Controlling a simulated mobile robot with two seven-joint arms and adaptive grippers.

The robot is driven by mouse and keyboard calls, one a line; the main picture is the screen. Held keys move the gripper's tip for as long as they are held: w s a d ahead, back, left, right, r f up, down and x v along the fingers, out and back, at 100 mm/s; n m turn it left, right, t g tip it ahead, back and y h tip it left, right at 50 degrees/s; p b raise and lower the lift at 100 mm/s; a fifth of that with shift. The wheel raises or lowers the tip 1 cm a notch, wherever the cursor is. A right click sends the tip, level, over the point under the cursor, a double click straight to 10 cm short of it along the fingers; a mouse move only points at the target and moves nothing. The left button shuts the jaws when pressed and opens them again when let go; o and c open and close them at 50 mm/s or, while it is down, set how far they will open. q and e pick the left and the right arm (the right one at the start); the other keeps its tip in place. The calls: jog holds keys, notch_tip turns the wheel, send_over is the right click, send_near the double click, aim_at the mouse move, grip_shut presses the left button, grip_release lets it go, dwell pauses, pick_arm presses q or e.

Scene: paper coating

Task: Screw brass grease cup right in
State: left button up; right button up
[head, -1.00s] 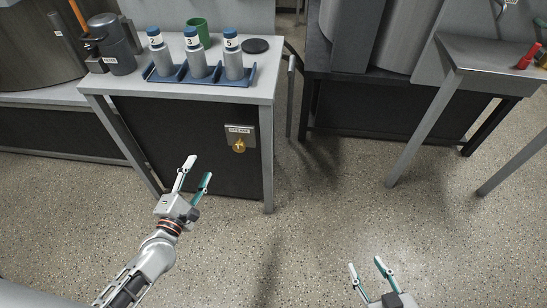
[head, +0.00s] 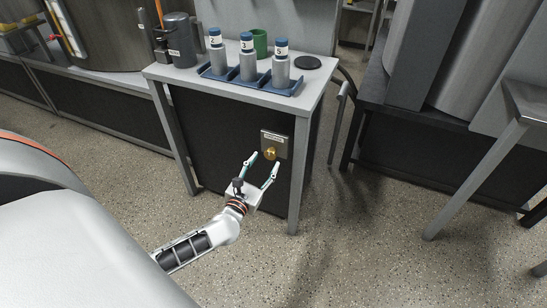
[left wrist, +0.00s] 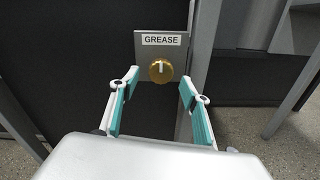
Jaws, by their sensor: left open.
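The brass grease cup (head: 270,153) is a round gold knob on a grey plate (head: 275,138) on the dark front panel of the table. In the left wrist view the cup (left wrist: 160,70) shows a pale mark on its face and sits below a label reading GREASE. My left gripper (head: 262,166) is open and empty, with its fingertips just short of the cup. In the left wrist view the fingers (left wrist: 160,82) spread to either side of the cup, apart from it. My right gripper is not in view.
The table (head: 225,88) carries a blue rack (head: 250,83) with three numbered bottles, a green cup (head: 259,42), a black disc (head: 307,63) and a grey jug (head: 182,40). A table leg (head: 298,180) stands right of the plate. Open floor lies in front.

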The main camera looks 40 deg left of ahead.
aim_at(269, 156)
pick_arm(q)
jog(key=shift+x, duration=2.3)
jog(key=c, duration=1.1)
